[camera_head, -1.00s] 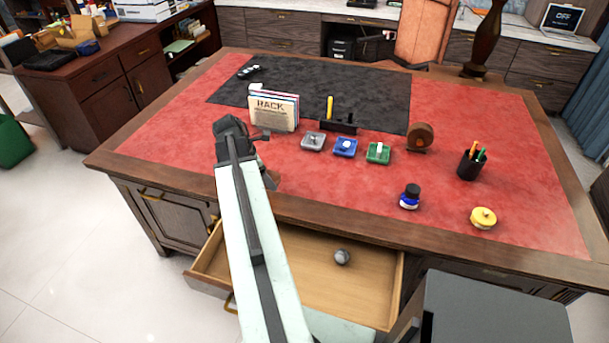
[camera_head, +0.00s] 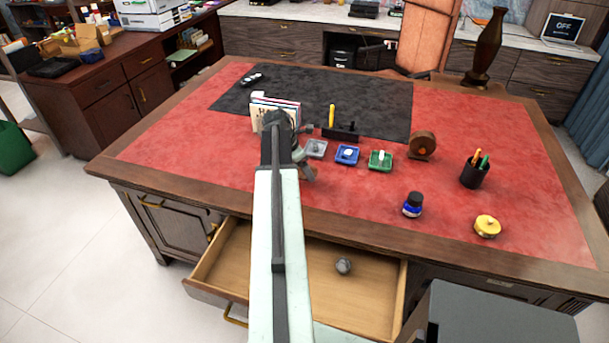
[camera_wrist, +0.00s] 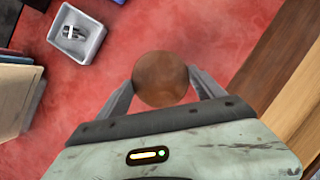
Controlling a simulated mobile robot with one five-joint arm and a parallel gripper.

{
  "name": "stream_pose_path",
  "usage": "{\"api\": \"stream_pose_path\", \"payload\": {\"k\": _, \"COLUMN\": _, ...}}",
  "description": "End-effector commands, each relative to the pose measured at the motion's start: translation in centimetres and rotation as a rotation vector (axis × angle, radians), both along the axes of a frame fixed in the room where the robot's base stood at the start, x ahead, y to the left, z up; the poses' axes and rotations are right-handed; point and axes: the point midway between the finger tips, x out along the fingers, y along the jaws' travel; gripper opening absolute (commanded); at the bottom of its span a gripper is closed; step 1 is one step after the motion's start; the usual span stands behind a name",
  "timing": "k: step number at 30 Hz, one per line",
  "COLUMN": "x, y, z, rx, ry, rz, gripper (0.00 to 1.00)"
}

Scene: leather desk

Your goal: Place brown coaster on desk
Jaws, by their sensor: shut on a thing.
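The brown coaster (camera_wrist: 160,80) is a round brown disc held between the two fingers of my gripper (camera_wrist: 161,88) in the wrist view. It is over the red leather of the desk (camera_head: 190,140), and the wrist view does not show clearly how high it is. In the head view my gripper (camera_head: 304,158) is over the desk's front part, in front of the books. My arm hides most of the coaster there.
Books (camera_head: 287,102) stand just behind my gripper, and a grey tray (camera_head: 316,148), blue tray (camera_head: 347,155) and green tray (camera_head: 380,160) are to its right. The drawer (camera_head: 375,290) is open below, with a grey ball (camera_head: 343,266) inside. Red leather at the left is clear.

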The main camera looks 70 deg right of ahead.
Motion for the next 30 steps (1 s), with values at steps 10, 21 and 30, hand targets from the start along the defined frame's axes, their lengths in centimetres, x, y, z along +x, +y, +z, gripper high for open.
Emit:
{"api": "stream_pose_path", "payload": {"k": 10, "x": -0.3, "y": -0.4, "z": -3.7, "rx": 0.000, "ry": 0.000, "rz": 0.001, "gripper": 0.38}}
{"api": "stream_pose_path", "payload": {"k": 21, "x": -0.2, "y": -0.4, "z": -3.9, "rx": 0.000, "ry": 0.000, "rz": 0.001, "gripper": 1.00}}
{"api": "stream_pose_path", "payload": {"k": 30, "x": -0.1, "y": -0.4, "z": -3.6, "rx": 0.000, "ry": 0.000, "rz": 0.002, "gripper": 1.00}}
